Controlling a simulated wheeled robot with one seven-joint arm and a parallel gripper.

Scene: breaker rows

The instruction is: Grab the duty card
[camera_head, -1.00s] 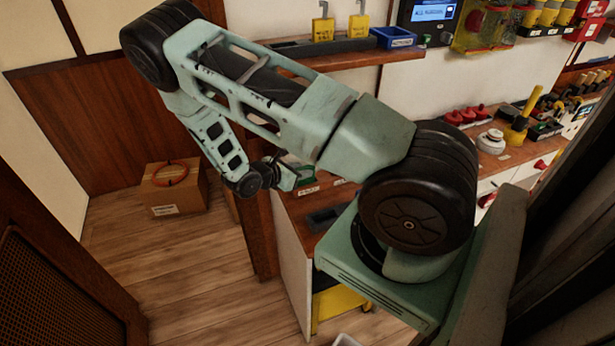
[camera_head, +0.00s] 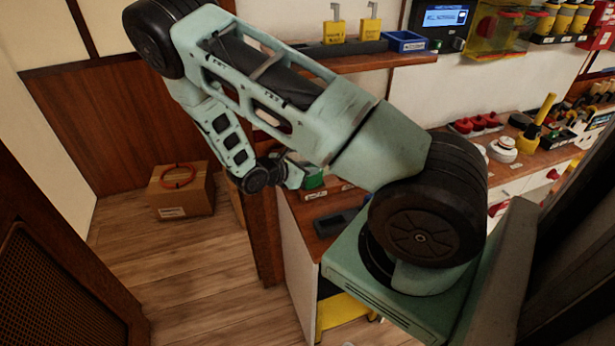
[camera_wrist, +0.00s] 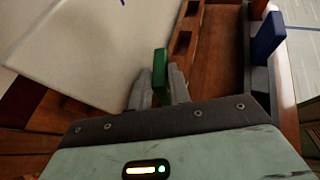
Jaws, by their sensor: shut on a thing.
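A flat green card-like piece (camera_wrist: 160,74) stands on edge between the fingers of my gripper (camera_wrist: 161,88) in the wrist view. The gripper is shut on it. I read no lettering on it, so I cannot confirm it is the duty card. In the head view my gripper (camera_head: 294,175) is partly hidden by my arm, over the near end of the wooden counter (camera_head: 322,240). A green patch (camera_head: 315,181) shows beside it, above a white label.
A slotted wooden rack (camera_wrist: 212,50) lies to the right in the wrist view, with a blue piece (camera_wrist: 268,36) at its edge. In the head view a wooden shelf (camera_head: 350,63) holds two yellow padlocks and a blue bin (camera_head: 405,41). A cardboard box (camera_head: 182,192) stands on the floor.

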